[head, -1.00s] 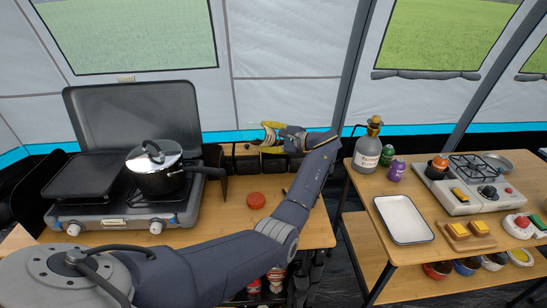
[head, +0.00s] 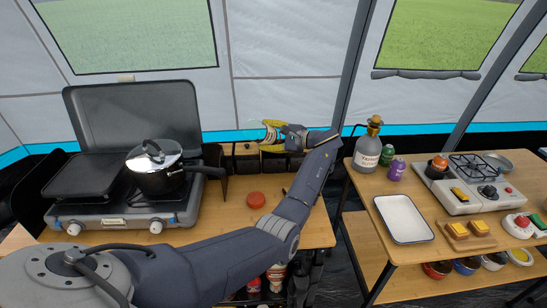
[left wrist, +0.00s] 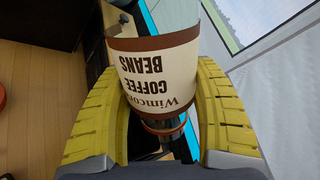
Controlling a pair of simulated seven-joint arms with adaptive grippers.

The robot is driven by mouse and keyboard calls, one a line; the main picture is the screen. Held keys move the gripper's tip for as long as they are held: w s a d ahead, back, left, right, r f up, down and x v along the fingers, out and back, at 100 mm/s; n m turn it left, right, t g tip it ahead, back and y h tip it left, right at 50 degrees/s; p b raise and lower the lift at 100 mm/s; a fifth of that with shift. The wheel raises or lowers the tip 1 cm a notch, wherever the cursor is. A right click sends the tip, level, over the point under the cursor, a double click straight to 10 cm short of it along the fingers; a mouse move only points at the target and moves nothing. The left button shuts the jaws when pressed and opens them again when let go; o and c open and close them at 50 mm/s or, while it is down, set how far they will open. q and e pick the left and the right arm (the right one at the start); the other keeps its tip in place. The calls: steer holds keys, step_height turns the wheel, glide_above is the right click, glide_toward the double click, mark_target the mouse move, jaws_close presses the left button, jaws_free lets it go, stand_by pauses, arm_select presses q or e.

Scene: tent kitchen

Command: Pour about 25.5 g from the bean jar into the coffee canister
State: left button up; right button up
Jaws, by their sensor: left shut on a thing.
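My left gripper (head: 272,136) is raised over the back edge of the table. Its yellow fingers (left wrist: 160,105) are shut around the bean jar (left wrist: 158,62) in the left wrist view. The jar has a cream label reading "COFFEE BEANS" with brown bands, and the lettering appears upside down in that view. In the head view only a small part of the jar shows between the fingers. I cannot make out the beans or their level. I cannot clearly identify the coffee canister; dark containers (head: 245,150) stand on the back shelf below the gripper. My right gripper is not seen.
A red round lid (head: 256,199) lies on the wooden table. A stove (head: 120,212) with a lidded pot (head: 155,178) stands left. The right table holds a white tray (head: 404,220), a labelled bottle (head: 368,160) and a small burner (head: 470,185). The table around the lid is clear.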

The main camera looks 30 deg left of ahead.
arm_select(q)
steer(key=shift+w+r+m+p, duration=0.2)
steer(key=shift+m+p, duration=0.1)
steer(key=shift+p, duration=0.1)
stand_by(3.9)
